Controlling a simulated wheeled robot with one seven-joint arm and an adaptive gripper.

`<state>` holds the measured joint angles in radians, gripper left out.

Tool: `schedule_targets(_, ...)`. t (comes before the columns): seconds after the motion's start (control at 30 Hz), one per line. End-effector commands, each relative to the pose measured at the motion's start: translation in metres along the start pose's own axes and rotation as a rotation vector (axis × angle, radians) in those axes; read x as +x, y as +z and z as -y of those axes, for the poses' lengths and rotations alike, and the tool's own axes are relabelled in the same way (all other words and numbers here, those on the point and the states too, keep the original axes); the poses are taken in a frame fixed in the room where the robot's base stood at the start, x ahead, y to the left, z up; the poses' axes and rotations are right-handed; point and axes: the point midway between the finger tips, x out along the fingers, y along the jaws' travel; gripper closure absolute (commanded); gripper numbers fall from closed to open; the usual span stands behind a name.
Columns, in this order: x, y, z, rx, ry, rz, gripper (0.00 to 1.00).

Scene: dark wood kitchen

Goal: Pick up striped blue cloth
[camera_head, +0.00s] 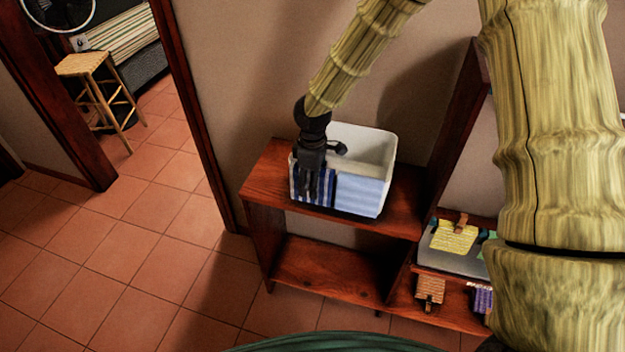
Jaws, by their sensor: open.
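A white basin (372,146) stands on top of a low wooden shelf. A striped blue cloth (323,189), dark blue with white stripes, hangs over the left part of the basin's front. A plain light blue cloth (362,193) hangs beside it on the right. My gripper (314,182) is dark and points down at the basin's front left rim, in front of the striped cloth and partly hiding it. It is open. I cannot tell whether its fingers touch the cloth.
The wooden shelf (265,190) has an empty lower board and a tall side panel on the right. Lower right, a grey container (452,262) holds a yellow cloth (455,237). A doorway with a stool (84,66) is at left. The tiled floor is clear.

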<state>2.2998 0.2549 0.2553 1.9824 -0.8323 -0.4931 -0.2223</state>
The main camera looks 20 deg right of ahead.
Motion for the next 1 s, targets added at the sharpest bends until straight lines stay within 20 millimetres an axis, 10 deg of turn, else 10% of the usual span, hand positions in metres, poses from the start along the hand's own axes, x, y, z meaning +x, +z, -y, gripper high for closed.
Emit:
schedule_targets(0.13,0.0,0.0,0.0,0.0,0.0,0.0,0.43)
schedule_targets(0.4,0.0,0.0,0.0,0.0,0.0,0.001,0.89)
schedule_targets(1.0,-0.032,0.0,-0.001,-0.001,0.002,-0.001,0.89)
